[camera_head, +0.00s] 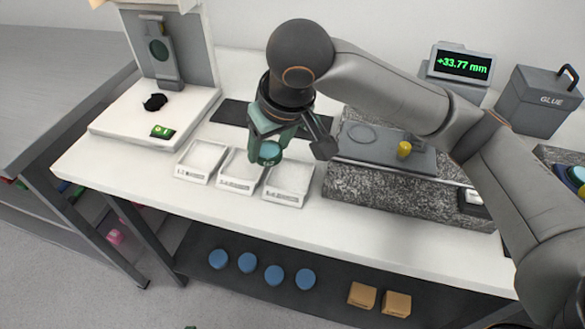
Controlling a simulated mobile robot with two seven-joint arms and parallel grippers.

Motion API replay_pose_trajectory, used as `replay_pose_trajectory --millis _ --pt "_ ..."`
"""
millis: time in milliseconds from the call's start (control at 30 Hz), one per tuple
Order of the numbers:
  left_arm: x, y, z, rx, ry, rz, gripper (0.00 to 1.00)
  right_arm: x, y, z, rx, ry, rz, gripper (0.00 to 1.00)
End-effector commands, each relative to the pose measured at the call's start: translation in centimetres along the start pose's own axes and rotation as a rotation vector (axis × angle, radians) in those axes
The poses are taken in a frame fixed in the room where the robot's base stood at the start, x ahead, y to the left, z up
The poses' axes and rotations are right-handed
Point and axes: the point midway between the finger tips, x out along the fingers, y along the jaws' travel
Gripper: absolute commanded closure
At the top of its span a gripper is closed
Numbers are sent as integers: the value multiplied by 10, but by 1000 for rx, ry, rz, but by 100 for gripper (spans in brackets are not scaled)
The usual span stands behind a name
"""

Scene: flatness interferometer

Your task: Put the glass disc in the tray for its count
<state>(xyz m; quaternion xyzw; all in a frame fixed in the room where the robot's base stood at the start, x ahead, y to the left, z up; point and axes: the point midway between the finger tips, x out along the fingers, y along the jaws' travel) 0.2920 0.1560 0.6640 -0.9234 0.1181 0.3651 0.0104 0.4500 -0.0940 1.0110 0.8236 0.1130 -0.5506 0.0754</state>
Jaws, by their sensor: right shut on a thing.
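My right gripper (267,148) is shut on the glass disc (269,153), a small teal round piece between its fingertips. In the picture, the disc is over the gap between the middle tray (237,184) and the right tray (283,198). I cannot tell its exact height above them. The left tray (192,178) stands beside the middle one. All three are shallow, white and look empty, with front labels too small to read surely. The gripper and disc hide part of the back rims. My left gripper is not in view.
A white instrument (110,123) with an upright stands at left, with a small green display (162,131). A granite slab (370,190) with a grey plate lies right of the trays. The front table strip is clear.

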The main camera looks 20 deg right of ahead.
Motion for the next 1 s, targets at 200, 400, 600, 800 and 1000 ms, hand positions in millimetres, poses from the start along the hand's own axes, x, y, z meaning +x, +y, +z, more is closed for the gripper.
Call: replay_pose_trajectory --millis 200,400,600,800,1000 --pt "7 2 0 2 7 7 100 38 32 13 1 -2 1 96" --pt "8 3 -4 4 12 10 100 49 41 16 -1 -1 0 96" --pt "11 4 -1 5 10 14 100 70 49 25 -1 -4 0 96" --pt "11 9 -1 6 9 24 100 85 48 31 -2 0 -1 96" --pt "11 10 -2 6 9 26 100 84 48 31 -2 0 -1 96"
